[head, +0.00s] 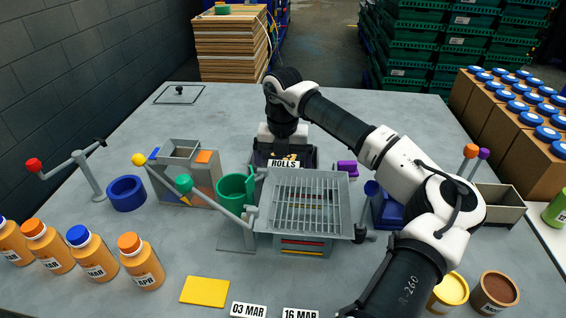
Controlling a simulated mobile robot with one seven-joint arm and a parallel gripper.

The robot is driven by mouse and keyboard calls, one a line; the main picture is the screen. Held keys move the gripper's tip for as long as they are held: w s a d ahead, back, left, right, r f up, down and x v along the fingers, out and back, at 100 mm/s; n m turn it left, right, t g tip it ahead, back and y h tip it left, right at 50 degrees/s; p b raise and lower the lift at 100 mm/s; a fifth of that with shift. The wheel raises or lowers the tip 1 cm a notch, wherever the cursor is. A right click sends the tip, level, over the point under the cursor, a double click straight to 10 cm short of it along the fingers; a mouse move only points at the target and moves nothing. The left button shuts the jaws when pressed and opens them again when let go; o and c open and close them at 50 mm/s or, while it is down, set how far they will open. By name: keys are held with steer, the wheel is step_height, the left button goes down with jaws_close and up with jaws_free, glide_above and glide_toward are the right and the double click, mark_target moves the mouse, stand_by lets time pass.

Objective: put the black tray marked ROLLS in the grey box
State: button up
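The black tray (308,156) with the white ROLLS label stands behind the metal grate, with some orange-brown food showing in it. My gripper (283,144) is right above the tray, pointing down at it. Its fingers are hidden, so I cannot tell whether it is open, shut or touching the tray. An open grey box (504,211) with a pale inside stands at the right edge of the table, partly behind my arm.
The grey grate (306,201) stands in front of the tray. A green cup (233,187), a lever and a grey hopper (180,151) are left of it. A blue container (387,210) lies between grate and grey box. My arm crosses the right side. The back left is mostly clear.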

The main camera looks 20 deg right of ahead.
steer(key=shift+r+p, duration=0.5)
steer(key=shift+r, duration=0.4)
step_height(320, 180, up, 11)
steer(key=b, duration=0.2)
steer(key=shift+s+r, duration=0.15)
steer(key=shift+r, duration=0.05)
